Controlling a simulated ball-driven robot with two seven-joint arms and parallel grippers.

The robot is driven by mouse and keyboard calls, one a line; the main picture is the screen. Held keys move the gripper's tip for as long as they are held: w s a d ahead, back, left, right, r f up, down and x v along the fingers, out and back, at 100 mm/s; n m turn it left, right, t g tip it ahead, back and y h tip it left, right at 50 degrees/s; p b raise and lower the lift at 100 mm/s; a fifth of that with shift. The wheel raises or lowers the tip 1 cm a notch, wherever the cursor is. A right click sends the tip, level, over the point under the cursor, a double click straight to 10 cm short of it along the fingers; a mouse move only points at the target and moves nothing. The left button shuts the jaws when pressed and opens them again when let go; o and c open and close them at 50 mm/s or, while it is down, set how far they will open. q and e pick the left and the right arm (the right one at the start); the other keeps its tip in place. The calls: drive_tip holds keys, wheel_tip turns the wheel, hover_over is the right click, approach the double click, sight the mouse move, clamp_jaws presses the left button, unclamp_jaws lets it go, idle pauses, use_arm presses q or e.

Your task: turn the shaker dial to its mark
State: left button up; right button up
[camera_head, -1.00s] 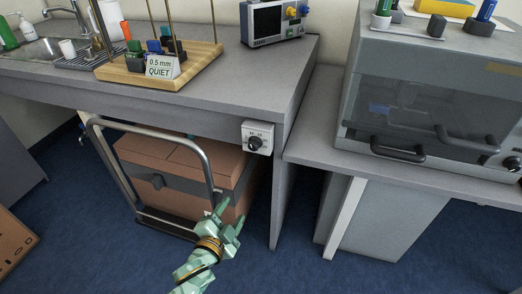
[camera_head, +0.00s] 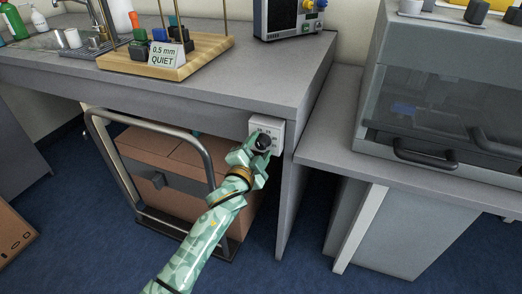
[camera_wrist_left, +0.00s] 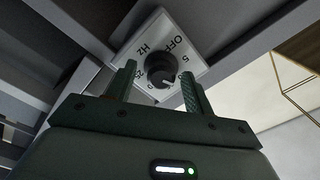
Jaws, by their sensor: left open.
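The shaker dial (camera_head: 263,141) is a black round knob on a white plate (camera_head: 277,126) on the front edge of the bench. In the left wrist view the dial (camera_wrist_left: 159,72) shows between my two fingers, with a plate (camera_wrist_left: 190,45) marked OFF, Hz and numbers around it. My left gripper (camera_head: 252,149) is open, with its fingertips at the dial, one on each side. It also shows in the left wrist view (camera_wrist_left: 160,88). I cannot tell whether the fingers touch the knob. My right gripper is out of view.
A wooden stand (camera_head: 190,68) with a "0.5 mm QUIET" card (camera_head: 163,54) stands on the bench. Below are a trolley with a metal handle (camera_head: 205,150) and a brown box (camera_head: 185,160). A grey hooded machine (camera_head: 440,90) stands at right.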

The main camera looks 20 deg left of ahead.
use_arm(q)
drive_tip(key=shift+w, duration=0.25)
drive_tip(key=c, duration=1)
